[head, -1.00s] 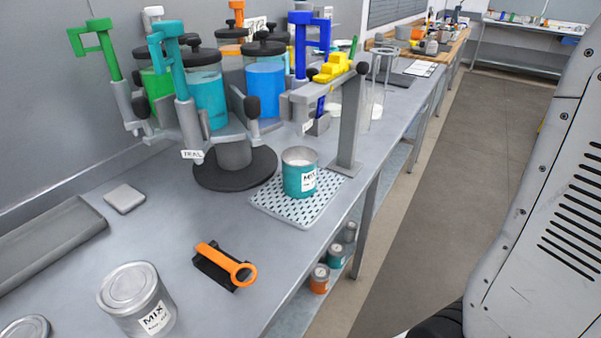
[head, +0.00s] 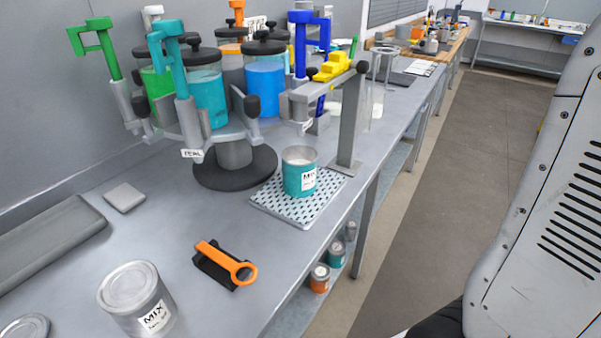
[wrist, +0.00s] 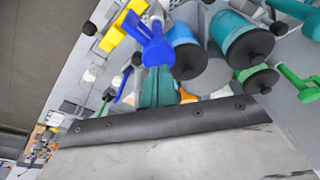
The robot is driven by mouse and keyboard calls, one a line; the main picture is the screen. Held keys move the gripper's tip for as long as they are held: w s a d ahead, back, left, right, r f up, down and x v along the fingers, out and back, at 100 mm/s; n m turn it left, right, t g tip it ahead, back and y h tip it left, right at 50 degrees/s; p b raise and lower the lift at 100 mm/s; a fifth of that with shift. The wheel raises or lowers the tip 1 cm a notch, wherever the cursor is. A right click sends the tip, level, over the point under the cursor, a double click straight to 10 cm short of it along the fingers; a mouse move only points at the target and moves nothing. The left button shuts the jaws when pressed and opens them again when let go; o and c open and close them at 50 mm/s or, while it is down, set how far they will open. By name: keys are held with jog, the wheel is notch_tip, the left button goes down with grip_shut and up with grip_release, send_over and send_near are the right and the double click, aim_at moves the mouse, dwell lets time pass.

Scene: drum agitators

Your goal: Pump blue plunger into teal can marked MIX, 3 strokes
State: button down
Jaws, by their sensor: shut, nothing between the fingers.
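The blue plunger (head: 301,60) stands raised at the right of the carousel in the head view, its handle at the top. In the wrist view its blue handle (wrist: 152,45) lies just beyond my fingers. The teal can marked MIX (head: 299,180) stands open and upright on a perforated tray (head: 265,203), below and in front of the plunger's arm. Pale contents show inside it. My gripper (wrist: 158,85) shows in the wrist view as dark teal fingers, shut and empty. I cannot tell whether they touch the handle. The head view does not show the gripper.
The carousel (head: 235,170) carries green, teal and blue jars with plungers. A grey post (head: 350,125) and yellow piece (head: 333,67) stand at its right. A lidded MIX can (head: 136,297) and an orange-handled tool (head: 226,264) are in front. The bench between is clear.

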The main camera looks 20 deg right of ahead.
aim_at(302, 10)
jog(key=shift+f, duration=0.1)
jog(key=shift+f, duration=2.85)
jog(key=shift+r, duration=2.95)
jog(key=shift+f, duration=0.1)
jog(key=shift+f, duration=2.9)
jog(key=shift+r, duration=3)
jog(key=shift+f, duration=0.1)
